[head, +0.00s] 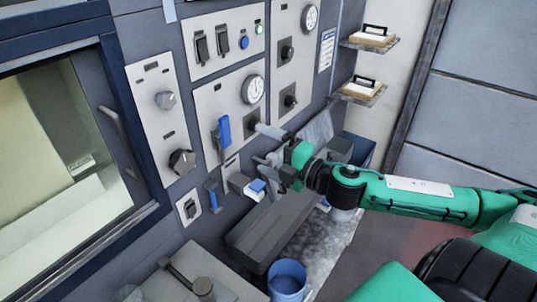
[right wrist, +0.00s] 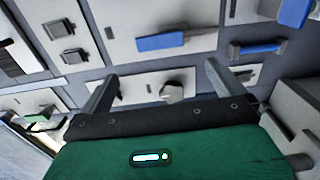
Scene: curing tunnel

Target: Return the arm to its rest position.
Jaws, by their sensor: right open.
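My right gripper (head: 264,146) reaches in from the right on its green arm, in front of the control panel. In the right wrist view its two grey fingers (right wrist: 160,84) stand wide apart with nothing between them. A lever with a blue handle (head: 224,131) is on the panel to the left of the gripper; a blue handle also shows in the right wrist view (right wrist: 162,41). My left gripper is not in view.
A smaller blue handle (head: 212,197) and a dark knob (head: 182,161) are on the panel. A dark grey bench-like block (head: 265,232) lies below the gripper. A blue bucket (head: 287,280) stands at the front. Two small shelves (head: 362,94) hang at the upper right. An oven-like window (head: 50,150) is at left.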

